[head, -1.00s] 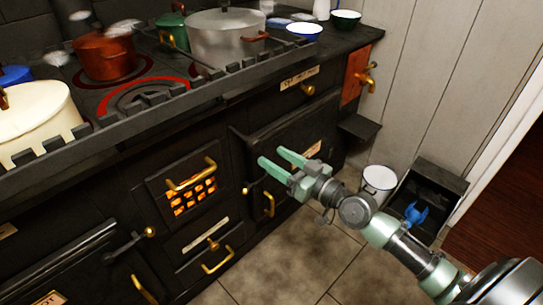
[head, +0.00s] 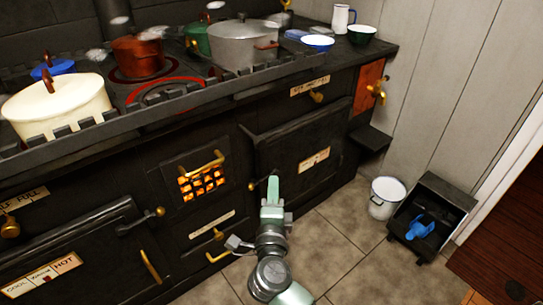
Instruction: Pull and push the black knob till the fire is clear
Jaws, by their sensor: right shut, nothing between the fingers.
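My right gripper (head: 273,188) is shut and empty, fingers pointing up the picture in front of the black range, by the lower left of the oven door (head: 300,150). A small dark knob (head: 252,186) shows just left of the fingertips; I cannot tell whether they touch it or whether it is the black knob. The fire (head: 202,184) glows orange behind a barred grate door with a brass handle (head: 202,164). The gripper hides part of the range front.
A brass-handled drawer (head: 213,240) is below the fire. A lever with a brass ball (head: 160,212) sticks out at left. Pots, including a cream one (head: 58,108), stand on the hob. A white bucket (head: 386,197) and a black scuttle (head: 430,215) with a blue scoop stand on the tiles.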

